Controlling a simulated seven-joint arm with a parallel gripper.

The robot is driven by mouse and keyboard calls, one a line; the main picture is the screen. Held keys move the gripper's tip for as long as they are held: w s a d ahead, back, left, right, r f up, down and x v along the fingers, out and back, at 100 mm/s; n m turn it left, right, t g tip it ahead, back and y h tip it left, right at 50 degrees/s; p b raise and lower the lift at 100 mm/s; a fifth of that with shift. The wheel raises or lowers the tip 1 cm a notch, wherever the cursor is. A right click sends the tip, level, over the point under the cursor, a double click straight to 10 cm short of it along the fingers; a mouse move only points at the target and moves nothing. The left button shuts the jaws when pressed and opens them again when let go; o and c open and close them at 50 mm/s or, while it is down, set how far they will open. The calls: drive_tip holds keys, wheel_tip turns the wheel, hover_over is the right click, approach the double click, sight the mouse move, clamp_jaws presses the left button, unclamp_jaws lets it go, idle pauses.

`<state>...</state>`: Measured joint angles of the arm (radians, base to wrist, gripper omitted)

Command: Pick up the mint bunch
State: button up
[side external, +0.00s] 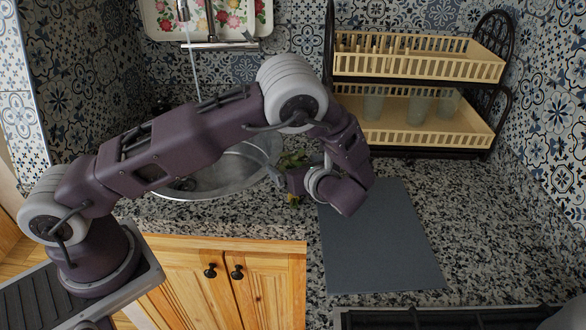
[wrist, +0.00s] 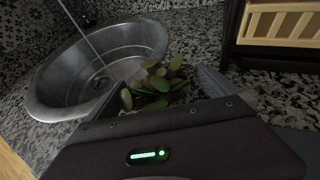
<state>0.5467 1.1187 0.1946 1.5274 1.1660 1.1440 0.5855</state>
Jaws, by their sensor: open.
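The mint bunch (wrist: 158,84), a cluster of green and brownish leaves, is on the granite counter beside the sink in the wrist view. My gripper (wrist: 160,95) is open, with one finger on each side of the leaves. The lower part of the bunch is hidden behind the gripper body. I cannot tell whether the fingers touch the leaves.
The round metal sink (side external: 215,180) lies to the left, with water running from the faucet (side external: 212,42). A grey mat (side external: 385,245) lies to the right on the counter. A two-tier rack (side external: 420,62) with several glasses stands behind.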

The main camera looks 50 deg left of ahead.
sight(294, 161)
drive_tip(key=c, duration=1.5)
drive_tip(key=shift+r, duration=0.25)
wheel_tip(294, 161, up, 9)
drive_tip(key=shift+a, duration=0.15)
drive_tip(key=s+a+r, duration=0.6)
drive_tip(key=s+a, duration=0.3)
drive_tip(key=a, duration=0.1)
drive_tip(key=s+a+r, duration=0.7)
drive_tip(key=s+a, duration=0.3)
drive_tip(key=a, duration=0.1)
drive_tip(key=w+a, duration=0.2)
drive_tip(key=w, duration=0.2)
drive_tip(key=w+a+f, duration=0.1)
drive_tip(key=w+a, duration=0.2)
drive_tip(key=w, duration=0.1)
drive_tip(key=w+a+f, duration=0.1)
drive_tip(key=w+a, duration=0.1)
drive_tip(key=w, duration=0.3)
drive_tip(key=shift+a+f, duration=0.15)
drive_tip(key=shift+f, duration=0.05)
